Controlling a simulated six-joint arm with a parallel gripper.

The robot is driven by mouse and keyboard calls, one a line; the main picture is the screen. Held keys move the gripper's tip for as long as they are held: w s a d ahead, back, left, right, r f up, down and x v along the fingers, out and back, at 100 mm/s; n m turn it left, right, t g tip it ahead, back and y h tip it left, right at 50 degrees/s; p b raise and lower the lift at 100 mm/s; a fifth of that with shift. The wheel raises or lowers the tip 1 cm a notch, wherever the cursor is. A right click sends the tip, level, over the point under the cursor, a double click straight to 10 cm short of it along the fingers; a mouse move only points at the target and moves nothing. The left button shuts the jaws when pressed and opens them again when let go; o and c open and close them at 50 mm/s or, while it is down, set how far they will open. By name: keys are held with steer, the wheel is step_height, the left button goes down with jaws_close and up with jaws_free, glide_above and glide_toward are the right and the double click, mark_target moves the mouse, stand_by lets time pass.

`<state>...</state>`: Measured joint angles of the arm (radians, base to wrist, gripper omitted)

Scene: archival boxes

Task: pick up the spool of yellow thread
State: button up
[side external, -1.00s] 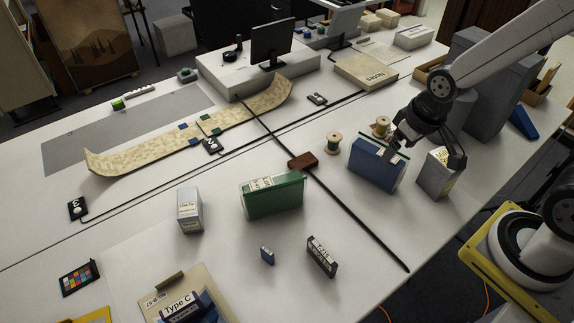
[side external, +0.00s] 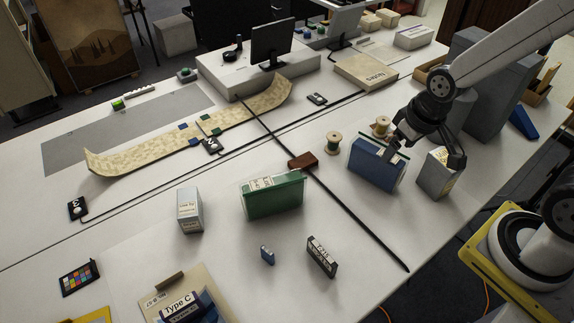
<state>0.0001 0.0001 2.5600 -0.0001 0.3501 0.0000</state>
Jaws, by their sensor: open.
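Two small spools with pale wooden ends stand on the white table, behind and left of the blue box. The nearer spool (side external: 334,142) stands clear, with thread that looks dull and greenish. The farther spool (side external: 381,126) looks more yellow-tan, but the thread colours are hard to tell at this size. My gripper (side external: 424,158) is open, pointing down over the blue box (side external: 376,167) and the grey labelled box (side external: 437,177), to the right of the spools. One finger is at the blue box's top right; whether it touches is unclear.
A brown block (side external: 303,161) lies by a black strip (side external: 350,220) crossing the table. A green box (side external: 273,196) and a light grey box (side external: 190,210) stand farther left. A flat labelled box (side external: 366,72) lies behind the spools. Bare table surrounds the nearer spool.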

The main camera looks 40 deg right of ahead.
steer(key=c, duration=0.4)
steer(key=w+d+f+m+t, duration=0.1)
steer(key=w+d+f+m, duration=0.1)
steer(key=w+d+m, duration=0.1)
steer(key=w+d+f+m+t+h, duration=0.1)
steer(key=w+d+f+m+t, duration=0.1)
steer(key=w+d+f+m, duration=0.1)
steer(key=w+d+f+m+t, duration=0.1)
steer(key=w+d+f+m, duration=0.1)
steer(key=w+d+m, duration=0.3)
steer(key=shift+w+f+t+h, duration=0.15)
steer(key=shift+w+f+h, duration=0.05)
steer(key=shift+w, duration=0.35)
steer(key=shift+w+f+t+h, duration=0.15)
steer(key=shift+w+f+h, duration=0.05)
steer(key=shift+w, duration=0.3)
steer(key=w+d+f+m+t+h, duration=0.1)
steer(key=d+f+m+t+h, duration=0.3)
steer(key=d+f+m, duration=0.6)
steer(key=d+m, duration=0.2)
steer(key=d, duration=0.1)
steer(key=shift+w+d+f, duration=0.2)
steer(key=shift+d+f, duration=0.1)
steer(key=shift+w, duration=0.1)
